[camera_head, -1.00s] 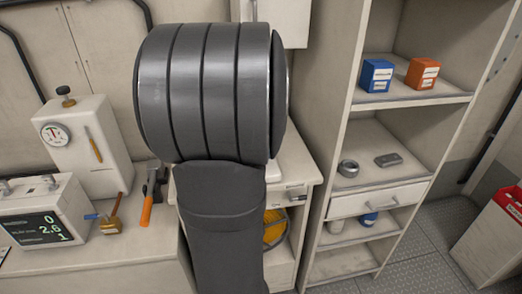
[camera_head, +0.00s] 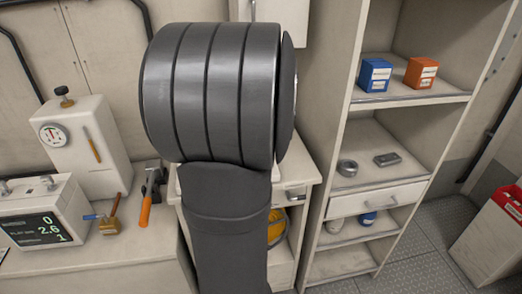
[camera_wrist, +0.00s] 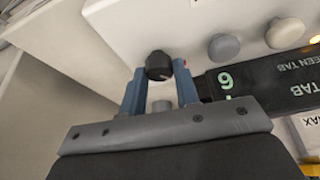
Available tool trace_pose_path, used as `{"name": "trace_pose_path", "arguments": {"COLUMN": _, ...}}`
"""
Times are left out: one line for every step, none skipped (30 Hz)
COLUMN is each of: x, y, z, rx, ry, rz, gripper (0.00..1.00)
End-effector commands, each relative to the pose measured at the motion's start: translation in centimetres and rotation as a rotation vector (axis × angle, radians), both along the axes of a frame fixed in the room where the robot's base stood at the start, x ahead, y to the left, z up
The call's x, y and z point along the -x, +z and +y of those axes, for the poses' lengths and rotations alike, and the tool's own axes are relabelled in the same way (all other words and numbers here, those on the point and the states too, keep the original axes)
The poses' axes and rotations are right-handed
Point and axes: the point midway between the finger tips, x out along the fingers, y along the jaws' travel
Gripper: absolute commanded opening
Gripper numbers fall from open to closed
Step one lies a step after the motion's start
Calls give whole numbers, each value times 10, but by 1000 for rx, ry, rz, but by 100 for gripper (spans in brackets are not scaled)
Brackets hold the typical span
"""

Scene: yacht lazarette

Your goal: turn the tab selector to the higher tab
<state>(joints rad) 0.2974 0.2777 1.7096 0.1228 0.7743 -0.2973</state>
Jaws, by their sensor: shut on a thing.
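In the wrist view, my gripper (camera_wrist: 159,75) has its blue-grey fingers on either side of a black knob (camera_wrist: 158,65), shut on it. The knob stands on a pale housing (camera_wrist: 185,20); it appears to be the tab selector. To its right is a dark display (camera_wrist: 265,82) with green digits and the words "GREEN TAB", seen upside down and partly cut off. The gripper's base hides part of the display. In the head view, my own arm hides the gripper and the knob.
A grey knob (camera_wrist: 223,47) and a paler knob (camera_wrist: 285,32) sit beside the black one. On the left bench are a display box (camera_head: 45,212), a gauge unit (camera_head: 85,140) and an orange-handled tool (camera_head: 146,205). A shelf unit (camera_head: 405,97) stands right.

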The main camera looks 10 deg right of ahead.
Motion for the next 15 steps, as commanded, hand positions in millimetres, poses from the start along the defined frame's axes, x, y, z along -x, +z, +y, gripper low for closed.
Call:
{"name": "trace_pose_path", "arguments": {"x": 0, "y": 1, "z": 0, "rx": 0, "ry": 1, "rz": -1, "gripper": 6}}
{"name": "trace_pose_path", "arguments": {"x": 0, "y": 1, "z": 0, "rx": 0, "ry": 1, "rz": -1, "gripper": 6}}
{"name": "trace_pose_path", "arguments": {"x": 0, "y": 1, "z": 0, "rx": 0, "ry": 1, "rz": -1, "gripper": 6}}
{"name": "trace_pose_path", "arguments": {"x": 0, "y": 1, "z": 0, "rx": 0, "ry": 1, "rz": -1, "gripper": 6}}
{"name": "trace_pose_path", "arguments": {"x": 0, "y": 1, "z": 0, "rx": 0, "ry": 1, "rz": -1, "gripper": 6}}
{"name": "trace_pose_path", "arguments": {"x": 0, "y": 1, "z": 0, "rx": 0, "ry": 1, "rz": -1, "gripper": 6}}
{"name": "trace_pose_path", "arguments": {"x": 0, "y": 1, "z": 0, "rx": 0, "ry": 1, "rz": -1, "gripper": 6}}
{"name": "trace_pose_path", "arguments": {"x": 0, "y": 1, "z": 0, "rx": 0, "ry": 1, "rz": -1, "gripper": 6}}
{"name": "trace_pose_path", "arguments": {"x": 0, "y": 1, "z": 0, "rx": 0, "ry": 1, "rz": -1, "gripper": 34}}
{"name": "trace_pose_path", "arguments": {"x": 0, "y": 1, "z": 0, "rx": 0, "ry": 1, "rz": -1, "gripper": 40}}
{"name": "trace_pose_path", "arguments": {"x": 0, "y": 1, "z": 0, "rx": 0, "ry": 0, "rz": -1, "gripper": 46}}
{"name": "trace_pose_path", "arguments": {"x": 0, "y": 0, "z": 0, "rx": 0, "ry": 0, "rz": -1, "gripper": 50}}
{"name": "trace_pose_path", "arguments": {"x": 0, "y": 0, "z": 0, "rx": 0, "ry": 0, "rz": -1, "gripper": 50}}
{"name": "trace_pose_path", "arguments": {"x": 0, "y": 0, "z": 0, "rx": 0, "ry": 0, "rz": -1, "gripper": 50}}
{"name": "trace_pose_path", "arguments": {"x": 0, "y": 0, "z": 0, "rx": 0, "ry": 0, "rz": -1, "gripper": 50}}
